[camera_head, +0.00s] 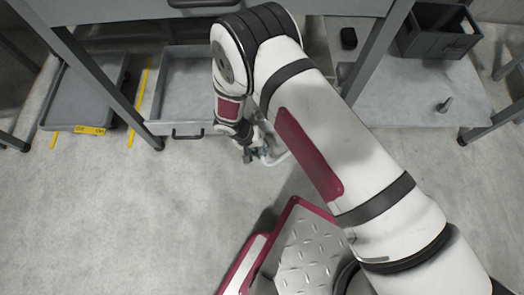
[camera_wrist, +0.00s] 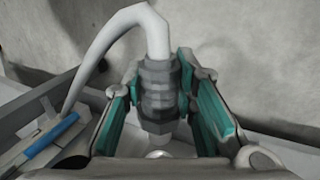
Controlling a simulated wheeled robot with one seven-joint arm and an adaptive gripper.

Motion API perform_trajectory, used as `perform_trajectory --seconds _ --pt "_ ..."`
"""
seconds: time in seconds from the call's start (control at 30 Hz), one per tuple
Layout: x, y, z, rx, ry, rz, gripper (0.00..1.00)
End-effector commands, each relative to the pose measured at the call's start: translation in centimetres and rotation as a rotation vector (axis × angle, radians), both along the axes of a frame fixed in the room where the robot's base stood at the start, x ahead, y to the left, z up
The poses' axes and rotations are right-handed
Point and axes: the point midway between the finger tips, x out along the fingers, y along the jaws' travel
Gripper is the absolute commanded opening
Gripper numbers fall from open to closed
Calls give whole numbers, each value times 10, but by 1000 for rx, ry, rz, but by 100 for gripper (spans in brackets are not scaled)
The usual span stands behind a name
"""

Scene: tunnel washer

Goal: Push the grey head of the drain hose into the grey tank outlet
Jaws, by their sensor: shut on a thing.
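The grey ribbed head (camera_wrist: 158,90) of the drain hose is between the teal-padded fingers of my gripper (camera_wrist: 163,108), which is shut on it. The white hose (camera_wrist: 128,18) leaves the head and curves over to the left and down. A paler tip shows at the head's lower end, with a small pale round part (camera_wrist: 158,154) just below it; I cannot tell whether that is the tank outlet. In the head view, my gripper (camera_head: 257,153) is small and partly hidden by my arm, with a bit of white hose (camera_head: 278,159) beside it. I cannot make out the grey outlet there.
An open grey drawer or tray (camera_head: 185,92) with a dark handle lies left of my gripper. Farther left is another grey tray (camera_head: 82,98) with a yellow label. A dark crate (camera_head: 437,38) and a small grey piece (camera_head: 445,105) are at right. A blue-topped part (camera_wrist: 50,140) shows near the wrist.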

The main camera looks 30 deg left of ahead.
Motion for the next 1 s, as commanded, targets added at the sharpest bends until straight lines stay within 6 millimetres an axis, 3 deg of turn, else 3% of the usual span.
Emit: perform_trajectory --seconds 1.0 --pt "39 24 -1 0 0 -1 0"
